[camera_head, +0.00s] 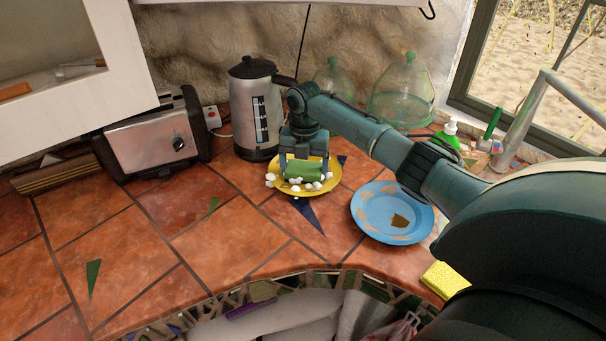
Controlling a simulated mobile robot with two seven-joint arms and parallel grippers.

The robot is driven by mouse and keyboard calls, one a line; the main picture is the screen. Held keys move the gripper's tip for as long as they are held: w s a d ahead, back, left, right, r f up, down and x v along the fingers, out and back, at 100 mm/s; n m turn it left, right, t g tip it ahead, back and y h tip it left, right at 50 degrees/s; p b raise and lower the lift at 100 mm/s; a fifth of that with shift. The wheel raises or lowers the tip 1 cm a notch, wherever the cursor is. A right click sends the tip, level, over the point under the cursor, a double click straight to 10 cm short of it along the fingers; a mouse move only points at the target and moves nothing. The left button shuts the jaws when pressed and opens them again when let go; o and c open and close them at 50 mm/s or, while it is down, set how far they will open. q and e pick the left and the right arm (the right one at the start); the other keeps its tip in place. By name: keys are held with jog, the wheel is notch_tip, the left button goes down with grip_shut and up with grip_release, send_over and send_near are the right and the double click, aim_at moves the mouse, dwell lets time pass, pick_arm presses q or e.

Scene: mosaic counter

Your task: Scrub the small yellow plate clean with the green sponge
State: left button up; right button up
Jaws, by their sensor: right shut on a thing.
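The small yellow plate (334,172) lies on the orange tiled counter in front of the kettle. The green sponge (304,172) is over the middle of the plate and appears to rest on it. Several white blobs, like foam, lie around the sponge on the plate and its rim. My right gripper (302,164) comes down from above, shut on the sponge. The gripper and sponge hide the plate's middle, so I cannot tell whether dirt lies under them. My left gripper is not in view.
A blue plate (372,214) with brown stains lies to the right. A kettle (247,105) and a toaster (152,138) stand behind. Glass domes (400,92), a green soap bottle (449,134) and a yellow sponge (445,279) are near my right arm. The counter's left is mostly clear.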

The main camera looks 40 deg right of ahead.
jog(key=shift+w+d+f, duration=0.15)
jog(key=shift+w+d, duration=0.3)
jog(key=shift+d, duration=0.05)
jog(key=shift+r, duration=0.2)
jog(key=shift+a+p, duration=0.15)
jog(key=shift+p, duration=0.15)
jog(key=shift+s+a+p, duration=0.25)
jog(key=shift+s+p, duration=0.15)
jog(key=shift+p, duration=0.05)
jog(key=shift+f, duration=0.2)
